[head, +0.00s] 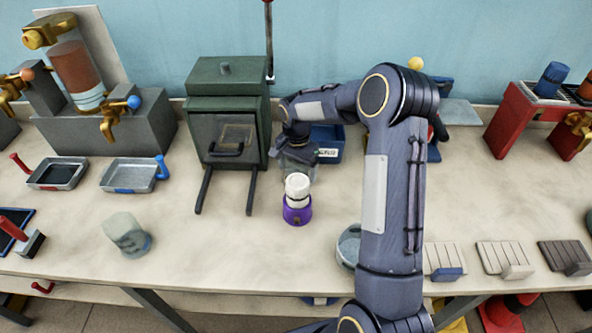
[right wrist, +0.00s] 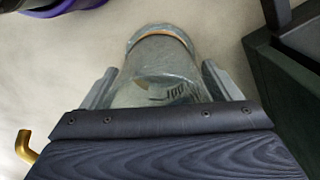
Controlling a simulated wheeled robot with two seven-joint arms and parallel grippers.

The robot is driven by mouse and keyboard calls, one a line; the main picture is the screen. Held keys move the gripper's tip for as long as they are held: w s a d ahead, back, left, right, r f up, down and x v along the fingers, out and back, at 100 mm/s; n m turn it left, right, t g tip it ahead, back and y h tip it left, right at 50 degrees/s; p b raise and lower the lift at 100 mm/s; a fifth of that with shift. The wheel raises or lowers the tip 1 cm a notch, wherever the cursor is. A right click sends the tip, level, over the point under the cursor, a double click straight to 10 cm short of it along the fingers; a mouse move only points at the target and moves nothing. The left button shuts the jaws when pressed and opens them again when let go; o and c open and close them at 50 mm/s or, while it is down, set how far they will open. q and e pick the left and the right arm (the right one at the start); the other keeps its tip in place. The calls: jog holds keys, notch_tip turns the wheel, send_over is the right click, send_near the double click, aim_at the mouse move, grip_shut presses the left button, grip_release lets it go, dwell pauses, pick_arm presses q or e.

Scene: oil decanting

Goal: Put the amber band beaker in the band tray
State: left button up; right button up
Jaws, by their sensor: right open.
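A clear grey beaker with a thin amber band and a dark printed mark stands in the right wrist view (right wrist: 160,75). It is between the spread fingers of my right gripper (right wrist: 168,85), which is open around it. In the head view the right gripper (head: 298,160) is in front of the green cabinet's right side, and the beaker is mostly lost behind it and hard to make out. A blue tray with a white label (head: 328,146) sits just behind the gripper, partly hidden; I cannot tell if it is the band tray. My left gripper is not in view.
A white-capped purple bottle (head: 297,200) stands close in front of the gripper. The green cabinet (head: 226,100) with two dark rails is just left. A greyish cup-like object (head: 127,235) and two metal trays are farther left.

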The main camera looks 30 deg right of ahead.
jog(key=c, duration=1.2)
jog(key=shift+o, duration=0.2)
jog(key=shift+r, duration=0.15)
